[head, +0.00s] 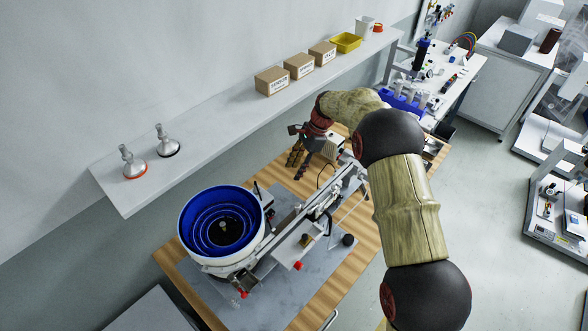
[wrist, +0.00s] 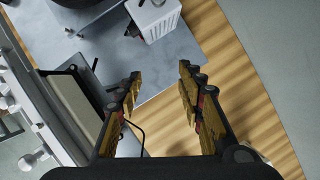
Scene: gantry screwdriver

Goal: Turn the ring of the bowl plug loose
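The blue vibratory bowl (head: 187,228) with its white outer wall stands at the near left of the wooden table in the head view. I cannot pick out the bowl plug or its ring with certainty in either view. My gripper (head: 297,166) hangs over the table beyond the bowl and the rail. In the wrist view my gripper (wrist: 158,80) is open, its two yellow-padded fingers apart with nothing between them. A thin black cable (wrist: 136,132) runs behind the left finger. A white vented box (wrist: 155,18) stands ahead of the fingertips on the grey plate.
A linear rail (head: 285,228) runs from the bowl across the wooden table (head: 345,270). A wall shelf (head: 220,120) behind carries cartons (head: 299,66), a yellow bin (head: 345,42) and two silver fittings (head: 132,162). Bare wood shows right of the fingers in the wrist view.

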